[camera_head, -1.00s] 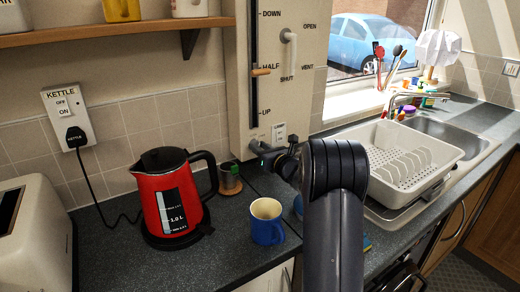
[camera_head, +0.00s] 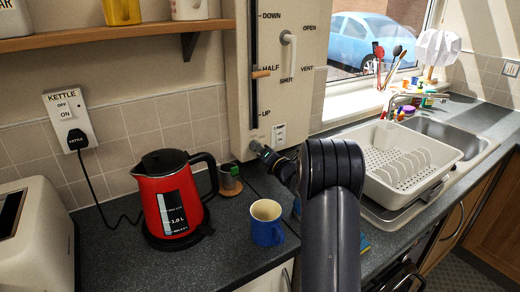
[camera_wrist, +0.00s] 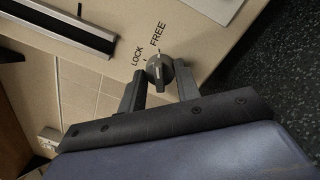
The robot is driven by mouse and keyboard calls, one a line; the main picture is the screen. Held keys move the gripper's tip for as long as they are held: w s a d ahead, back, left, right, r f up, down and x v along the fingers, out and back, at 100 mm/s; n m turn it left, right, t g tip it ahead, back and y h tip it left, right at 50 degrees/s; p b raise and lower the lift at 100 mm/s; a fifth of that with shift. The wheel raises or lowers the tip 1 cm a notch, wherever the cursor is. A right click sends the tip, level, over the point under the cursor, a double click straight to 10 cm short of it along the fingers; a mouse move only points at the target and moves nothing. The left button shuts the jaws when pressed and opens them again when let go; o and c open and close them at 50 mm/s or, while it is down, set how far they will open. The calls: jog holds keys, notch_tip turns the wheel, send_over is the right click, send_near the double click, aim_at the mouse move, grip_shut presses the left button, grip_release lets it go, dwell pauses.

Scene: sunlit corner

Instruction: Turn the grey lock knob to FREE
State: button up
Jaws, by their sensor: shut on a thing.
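The grey lock knob (camera_wrist: 159,68) sits on the beige panel (camera_wrist: 205,50), beside the printed words LOCK and FREE in the wrist view. My gripper (camera_wrist: 159,78) has one finger on each side of the knob and is shut on it. A pale mark shows on the knob's face; I cannot tell for sure which word it points to. In the head view my gripper (camera_head: 258,148) reaches the lower edge of the panel (camera_head: 242,90), and the knob is hidden behind it.
The panel also has a slider (camera_head: 261,74) on a vertical track and a white handle (camera_head: 289,50). A dish rack (camera_head: 405,160) is at right.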

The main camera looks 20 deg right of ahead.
dwell(0.5)
jog(key=o, duration=1)
